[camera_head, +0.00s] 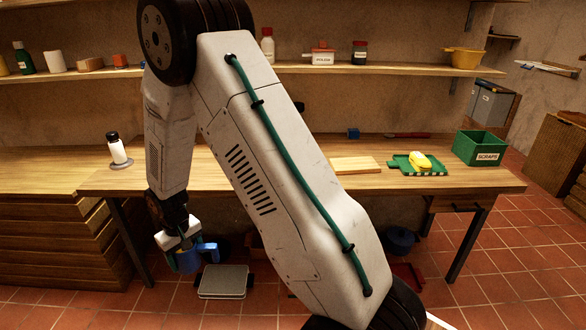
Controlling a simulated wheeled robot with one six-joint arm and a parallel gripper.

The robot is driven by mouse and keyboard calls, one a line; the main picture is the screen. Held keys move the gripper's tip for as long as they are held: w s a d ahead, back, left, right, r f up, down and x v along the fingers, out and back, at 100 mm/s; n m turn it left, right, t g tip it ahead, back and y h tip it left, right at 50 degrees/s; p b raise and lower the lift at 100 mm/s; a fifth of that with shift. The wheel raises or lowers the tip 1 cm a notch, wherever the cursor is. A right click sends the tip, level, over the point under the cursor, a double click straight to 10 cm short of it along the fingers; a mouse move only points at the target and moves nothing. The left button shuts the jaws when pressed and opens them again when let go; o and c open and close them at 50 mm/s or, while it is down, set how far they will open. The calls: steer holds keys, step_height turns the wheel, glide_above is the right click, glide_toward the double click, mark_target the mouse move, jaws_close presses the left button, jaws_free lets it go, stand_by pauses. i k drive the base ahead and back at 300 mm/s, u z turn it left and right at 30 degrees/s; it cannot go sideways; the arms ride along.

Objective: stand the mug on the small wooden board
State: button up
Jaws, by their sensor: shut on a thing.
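My gripper (175,246) hangs at the lower left, in front of the table's front edge and lower than the tabletop in the picture. It is shut on a blue mug (189,262), whose handle points to the right. The fingers partly hide the mug, and I cannot tell exactly where they grip it. The small wooden board (355,165) lies flat and bare on the table, right of my arm. My arm may hide its left end.
A grey scale-like box (224,281) is on the floor.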

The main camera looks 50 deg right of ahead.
mark_target(356, 166)
steer(key=u, duration=0.9)
steer(key=k, duration=0.85)
steer(key=z, duration=2)
